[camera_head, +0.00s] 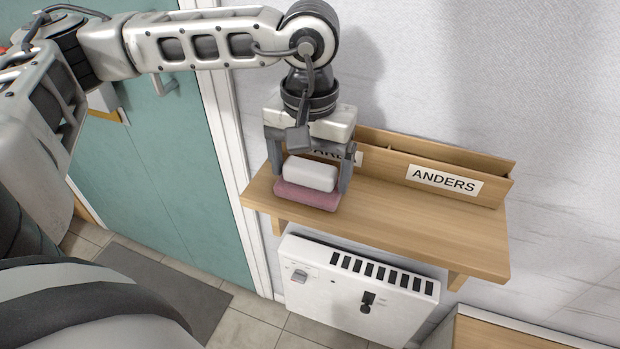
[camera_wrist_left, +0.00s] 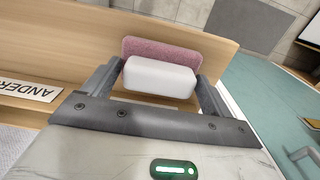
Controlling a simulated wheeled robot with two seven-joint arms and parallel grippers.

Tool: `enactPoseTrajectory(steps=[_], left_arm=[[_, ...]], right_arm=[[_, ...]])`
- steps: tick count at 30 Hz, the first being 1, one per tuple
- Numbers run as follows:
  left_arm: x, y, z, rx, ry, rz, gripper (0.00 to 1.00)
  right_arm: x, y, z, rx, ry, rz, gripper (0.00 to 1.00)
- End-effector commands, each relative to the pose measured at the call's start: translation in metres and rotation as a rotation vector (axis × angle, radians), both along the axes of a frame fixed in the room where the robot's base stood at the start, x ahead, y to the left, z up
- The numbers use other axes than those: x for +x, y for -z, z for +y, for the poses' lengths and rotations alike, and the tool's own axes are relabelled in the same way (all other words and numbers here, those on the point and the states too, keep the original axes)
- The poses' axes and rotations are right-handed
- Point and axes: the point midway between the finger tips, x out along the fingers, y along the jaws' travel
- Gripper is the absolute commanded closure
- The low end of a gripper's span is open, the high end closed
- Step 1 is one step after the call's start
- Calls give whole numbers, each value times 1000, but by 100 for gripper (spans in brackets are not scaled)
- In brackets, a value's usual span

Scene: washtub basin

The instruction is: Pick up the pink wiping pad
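The pink wiping pad (camera_head: 307,196) lies flat near the left end of the wooden shelf (camera_head: 430,236). A white block (camera_head: 310,174), perhaps its grip, sits on top of it. My left gripper (camera_head: 312,178) points down over the pad, with one finger on each side of the white block. The fingers look open, with narrow gaps to the block. In the left wrist view, the pink pad (camera_wrist_left: 175,50) shows behind the white block (camera_wrist_left: 160,77), between the two fingers (camera_wrist_left: 160,78). My right gripper is not in view.
A wooden back rail with a label reading ANDERS (camera_head: 444,181) runs along the wall behind the pad. The shelf is bare to the right. A white wall unit (camera_head: 350,290) hangs below the shelf. A teal door (camera_head: 170,170) stands at left.

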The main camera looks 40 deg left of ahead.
Motion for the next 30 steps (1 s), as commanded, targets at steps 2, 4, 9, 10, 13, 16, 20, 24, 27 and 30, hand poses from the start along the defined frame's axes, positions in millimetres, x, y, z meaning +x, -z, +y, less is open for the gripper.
enactPoseTrajectory(steps=[2,4,9,10,13,16,20,24,27,30], left_arm=[[0,0,0,0,-1,0,38],[0,0,0,0,-1,0,51],[0,-1,0,0,-1,-1,51],[0,-1,0,0,-1,-1,51],[0,-2,0,-1,-1,-1,51],[1,-6,0,-1,-1,-2,51],[1,-21,-1,-1,-1,-4,51],[-13,-50,9,-2,-4,-6,51],[-30,-75,20,0,-2,-8,51],[-49,-95,31,-1,-3,-5,51]], right_arm=[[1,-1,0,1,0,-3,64],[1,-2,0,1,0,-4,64],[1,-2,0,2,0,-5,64],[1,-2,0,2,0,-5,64],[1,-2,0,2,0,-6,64],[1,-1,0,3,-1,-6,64],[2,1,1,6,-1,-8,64],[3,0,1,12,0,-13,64],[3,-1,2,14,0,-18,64],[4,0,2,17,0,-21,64]])
